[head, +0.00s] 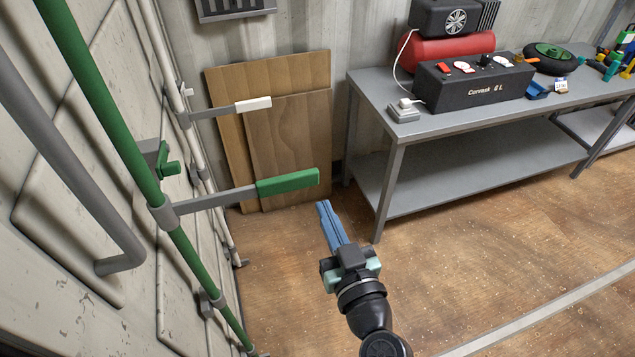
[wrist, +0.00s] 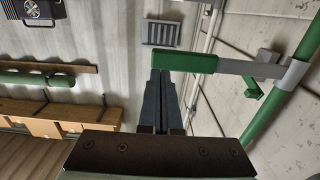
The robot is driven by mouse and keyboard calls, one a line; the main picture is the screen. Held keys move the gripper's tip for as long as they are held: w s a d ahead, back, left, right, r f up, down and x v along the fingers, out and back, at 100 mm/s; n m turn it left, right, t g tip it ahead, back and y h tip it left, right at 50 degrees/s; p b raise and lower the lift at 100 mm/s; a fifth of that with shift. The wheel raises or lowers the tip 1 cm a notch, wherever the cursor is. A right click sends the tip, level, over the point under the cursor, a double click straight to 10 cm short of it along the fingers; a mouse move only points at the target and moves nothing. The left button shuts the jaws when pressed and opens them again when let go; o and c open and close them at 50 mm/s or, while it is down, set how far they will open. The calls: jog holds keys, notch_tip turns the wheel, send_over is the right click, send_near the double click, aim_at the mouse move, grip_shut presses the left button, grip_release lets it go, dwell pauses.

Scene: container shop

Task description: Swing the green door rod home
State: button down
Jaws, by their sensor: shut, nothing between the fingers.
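The green door rod (head: 110,125) runs up the container door at the left. A grey lever arm (head: 215,200) sticks out from it to the right, away from the door, and ends in a green grip (head: 288,182). A green catch (head: 168,163) sits on the door just above the lever's collar. My gripper (head: 323,204) has its blue fingers shut and empty, with the tips just right of and below the grip's end. In the wrist view the green grip (wrist: 188,63) crosses at the tips of my fingers (wrist: 160,75); I cannot tell whether they touch.
A white rod with a white-gripped lever (head: 253,104) stands farther back. Wooden boards (head: 290,120) lean on the back wall. The wooden floor around my gripper is clear.

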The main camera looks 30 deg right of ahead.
aim_at(312, 182)
jog(key=p+x, duration=0.1)
jog(key=x, duration=0.4)
dwell(0.4)
